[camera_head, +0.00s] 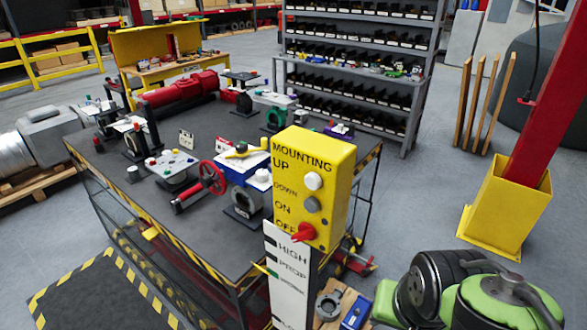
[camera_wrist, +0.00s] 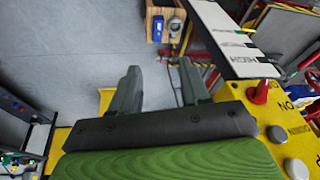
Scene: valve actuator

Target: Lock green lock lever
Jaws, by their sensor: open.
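No green lock lever can be made out with certainty. A small yellow-green pointer (camera_head: 262,268) sticks out from the left edge of the white scale board marked HIGH and PROP (camera_head: 285,262). A green valve body (camera_head: 275,119) stands on the table. My gripper (camera_wrist: 159,72) is open and empty in the wrist view, its two grey fingers apart over the floor. The board is to the right of the fingers. My fingers cannot be seen in the head view.
A yellow control box (camera_head: 325,165) with a red knob (camera_head: 303,233) stands at the table's near corner. The dark table (camera_head: 205,240) holds several valves. A yellow post base (camera_head: 497,205) with a red column is at right. Open floor (camera_head: 420,190) lies between.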

